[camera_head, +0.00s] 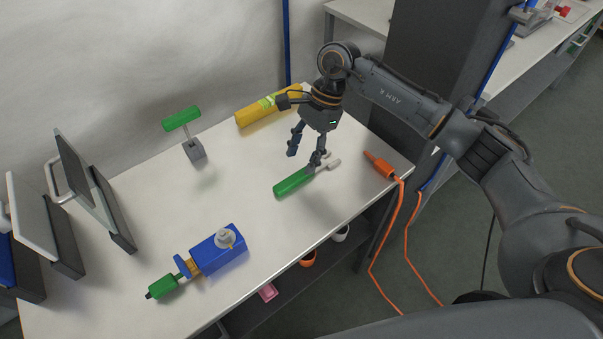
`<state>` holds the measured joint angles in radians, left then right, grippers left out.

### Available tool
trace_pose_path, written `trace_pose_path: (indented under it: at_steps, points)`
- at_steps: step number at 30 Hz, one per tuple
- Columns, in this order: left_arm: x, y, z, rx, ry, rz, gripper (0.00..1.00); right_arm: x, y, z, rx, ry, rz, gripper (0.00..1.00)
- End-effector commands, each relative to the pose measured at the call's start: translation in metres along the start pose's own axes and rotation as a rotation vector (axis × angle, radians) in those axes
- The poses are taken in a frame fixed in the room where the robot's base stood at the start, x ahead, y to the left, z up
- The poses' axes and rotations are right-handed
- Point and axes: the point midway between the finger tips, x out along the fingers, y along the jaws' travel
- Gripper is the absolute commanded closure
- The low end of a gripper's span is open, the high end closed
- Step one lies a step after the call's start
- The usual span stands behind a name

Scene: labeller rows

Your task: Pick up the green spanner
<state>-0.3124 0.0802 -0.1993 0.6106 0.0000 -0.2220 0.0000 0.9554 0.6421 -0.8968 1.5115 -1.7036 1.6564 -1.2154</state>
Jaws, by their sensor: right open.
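The green spanner (293,182) lies on the white bench near its front edge. It has a thick green handle, and its pale metal end points to the upper right. My right gripper (302,160) is open and points down just above the spanner. One finger overlaps the metal part beside the handle, and the other is to the left, over bare bench. I cannot tell whether a finger touches the spanner. Part of the metal shaft is hidden behind the finger. My left gripper is not in view.
A yellow cylinder (256,112) lies behind the gripper. An orange tool (378,165) with an orange cable is at the right edge. A green-topped stand (194,150), a blue device (217,252) and grey upright frames (88,180) stand to the left. The bench middle is clear.

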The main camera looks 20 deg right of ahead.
Motion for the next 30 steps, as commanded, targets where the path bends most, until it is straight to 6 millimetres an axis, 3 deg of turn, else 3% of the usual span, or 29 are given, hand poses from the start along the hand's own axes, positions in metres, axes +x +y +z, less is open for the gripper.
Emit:
trace_pose_path:
  at_steps: [7,12,19,20,27,30]
  points:
    - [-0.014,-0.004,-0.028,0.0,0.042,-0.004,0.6,0.031,0.004,0.002,0.0,-0.002,0.004,0.49]
    - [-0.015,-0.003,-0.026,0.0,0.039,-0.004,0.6,0.049,0.003,0.0,0.001,-0.001,0.001,0.49]
    - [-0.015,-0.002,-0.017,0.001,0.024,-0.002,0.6,0.052,0.003,0.0,0.0,-0.001,0.0,0.49]
    - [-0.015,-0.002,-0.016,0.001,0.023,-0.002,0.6,0.052,0.003,0.0,0.0,0.0,0.0,0.51]
    - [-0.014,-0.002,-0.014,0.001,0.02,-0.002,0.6,0.052,0.003,0.0,0.0,0.0,0.0,1.0]
    - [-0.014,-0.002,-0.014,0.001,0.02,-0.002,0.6,0.052,0.003,0.0,0.0,0.0,0.0,1.0]
